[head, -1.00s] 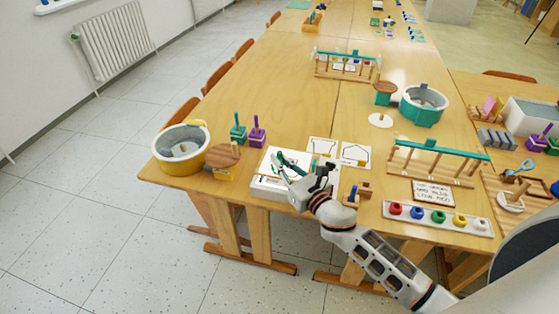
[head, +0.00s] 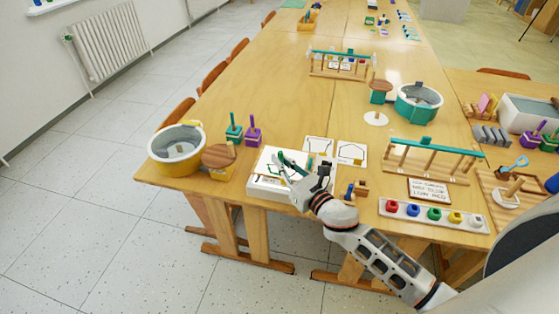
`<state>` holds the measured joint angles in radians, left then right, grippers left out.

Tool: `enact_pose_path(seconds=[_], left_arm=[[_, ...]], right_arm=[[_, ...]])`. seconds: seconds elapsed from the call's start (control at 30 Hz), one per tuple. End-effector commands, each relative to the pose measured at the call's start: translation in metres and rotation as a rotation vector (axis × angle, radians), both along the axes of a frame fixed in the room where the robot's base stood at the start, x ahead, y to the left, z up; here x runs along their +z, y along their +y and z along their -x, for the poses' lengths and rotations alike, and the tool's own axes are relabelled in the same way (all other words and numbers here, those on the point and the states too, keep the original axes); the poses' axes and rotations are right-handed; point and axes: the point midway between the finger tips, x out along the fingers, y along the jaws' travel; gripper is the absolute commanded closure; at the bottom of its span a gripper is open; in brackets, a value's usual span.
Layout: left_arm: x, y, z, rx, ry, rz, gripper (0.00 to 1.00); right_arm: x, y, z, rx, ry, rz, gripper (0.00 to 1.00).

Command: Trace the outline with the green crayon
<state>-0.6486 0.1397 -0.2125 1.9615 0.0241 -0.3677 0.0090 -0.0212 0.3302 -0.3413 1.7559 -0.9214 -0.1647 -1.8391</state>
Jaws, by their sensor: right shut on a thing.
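A white board or box with a sheet on top (head: 257,185) lies at the near edge of the table. My right gripper (head: 290,168) is over the right part of the sheet, shut on a slim green thing, which looks like the green crayon (head: 293,159). Its tip is too small to tell whether it touches the sheet. My left gripper is not in view.
Two outline cards (head: 351,154) lie behind the sheet. A yellow tub (head: 177,166) and a round wooden-topped stand (head: 219,156) are at left. A tray of coloured pots (head: 434,214) and a wooden rack (head: 427,165) are at right.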

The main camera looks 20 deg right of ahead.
Motion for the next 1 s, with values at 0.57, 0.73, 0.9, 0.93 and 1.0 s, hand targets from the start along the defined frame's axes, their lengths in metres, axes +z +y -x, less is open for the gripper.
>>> enact_pose_path(seconds=[0.57,0.73,0.9,0.93,1.0], left_arm=[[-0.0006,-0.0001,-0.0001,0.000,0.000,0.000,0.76],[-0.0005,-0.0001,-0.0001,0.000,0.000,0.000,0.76],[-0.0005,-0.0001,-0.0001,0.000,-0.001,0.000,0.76],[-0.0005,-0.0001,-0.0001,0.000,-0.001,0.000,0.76],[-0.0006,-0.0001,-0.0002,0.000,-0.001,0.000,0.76]], right_arm=[[-0.0007,-0.0061,0.0043,0.000,0.000,0.001,1.00],[-0.0006,-0.0061,0.0042,0.000,0.000,0.001,1.00],[-0.0007,-0.0070,0.0049,0.000,0.000,0.001,1.00],[-0.0008,-0.0074,0.0052,0.000,0.000,0.001,1.00],[-0.0008,-0.0088,0.0062,0.000,0.000,0.001,1.00]])
